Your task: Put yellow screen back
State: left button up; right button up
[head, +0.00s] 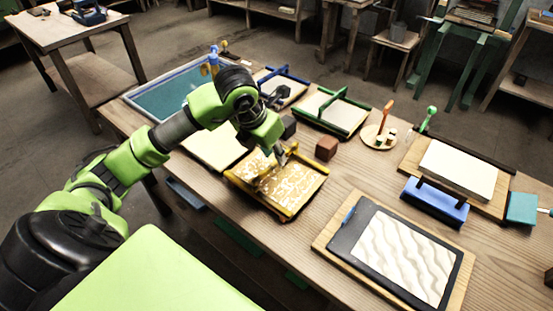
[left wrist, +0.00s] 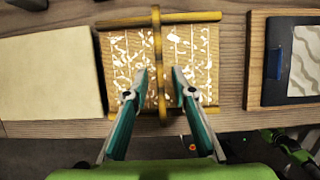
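The yellow screen (head: 300,192) lies flat on the wooden table near its front edge, left of the dark board. It has a yellow frame, white flecks on a tan face, and a raised yellow bar across its middle. It also fills the top middle of the left wrist view (left wrist: 126,70). My left gripper (head: 282,160) is over the screen, pointing down. In the left wrist view its fingers (left wrist: 160,82) are apart, one on each side of the bar (left wrist: 158,45), with gaps visible. In the head view the arm hides part of the screen's back. My right gripper is not in view.
A pale sheet (head: 215,150) lies left of the screen, with a blue-rimmed vat (head: 160,97) behind. A brown cube (head: 326,148), green screen (head: 345,118) and blue screen (head: 290,89) are behind it. The dark board (head: 362,238) with a wavy white panel lies right.

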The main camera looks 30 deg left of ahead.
pick_arm(q)
jog(key=v, duration=0.6)
jog(key=shift+s+r, duration=0.1)
jog(key=shift+r, duration=0.3)
jog(key=shift+s+r, duration=0.3)
jog(key=shift+r, duration=0.3)
